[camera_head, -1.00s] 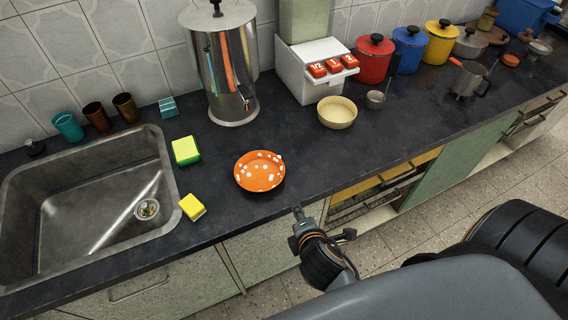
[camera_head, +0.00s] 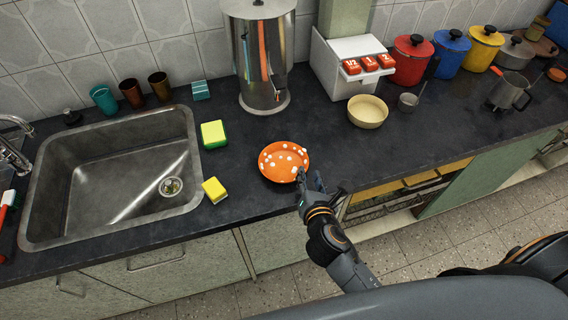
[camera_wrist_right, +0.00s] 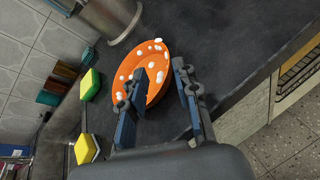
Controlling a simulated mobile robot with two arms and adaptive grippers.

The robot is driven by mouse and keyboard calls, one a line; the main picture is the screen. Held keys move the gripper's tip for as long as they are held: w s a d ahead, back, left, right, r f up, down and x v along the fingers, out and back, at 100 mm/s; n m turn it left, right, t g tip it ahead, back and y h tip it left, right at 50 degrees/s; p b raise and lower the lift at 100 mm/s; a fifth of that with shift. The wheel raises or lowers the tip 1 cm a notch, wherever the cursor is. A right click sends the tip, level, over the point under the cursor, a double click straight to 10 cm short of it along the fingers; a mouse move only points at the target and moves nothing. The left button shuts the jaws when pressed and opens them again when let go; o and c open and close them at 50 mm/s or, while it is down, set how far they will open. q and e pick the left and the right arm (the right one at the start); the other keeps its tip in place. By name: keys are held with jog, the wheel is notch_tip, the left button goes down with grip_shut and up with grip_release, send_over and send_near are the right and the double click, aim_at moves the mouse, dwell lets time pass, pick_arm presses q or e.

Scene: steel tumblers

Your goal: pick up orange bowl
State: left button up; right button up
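The orange bowl (camera_head: 280,160) with white spots stands on the dark counter, right of the sink. It also shows in the wrist view (camera_wrist_right: 151,58). My right gripper (camera_head: 309,180) is at the bowl's near right edge in the head view. In the wrist view the right gripper (camera_wrist_right: 160,70) has its two fingers spread apart. One finger overlaps the bowl's inside and the other lies by its right rim. I cannot tell whether either touches the bowl. My left gripper is not in view.
A yellow-green sponge (camera_head: 214,134) and a smaller yellow one (camera_head: 215,190) lie left of the bowl, beside the steel sink (camera_head: 60,190). A steel dispenser (camera_head: 262,60) stands behind it. A cream bowl (camera_head: 367,111) stands to the right, with clear counter between.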

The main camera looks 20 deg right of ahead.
aim_at(306, 166)
jog(key=x, duration=0.4)
jog(key=f+x, duration=0.1)
jog(key=x, duration=0.3)
jog(key=shift+s+d, duration=0.1)
jog(key=shift+s, duration=0.25)
grip_shut()
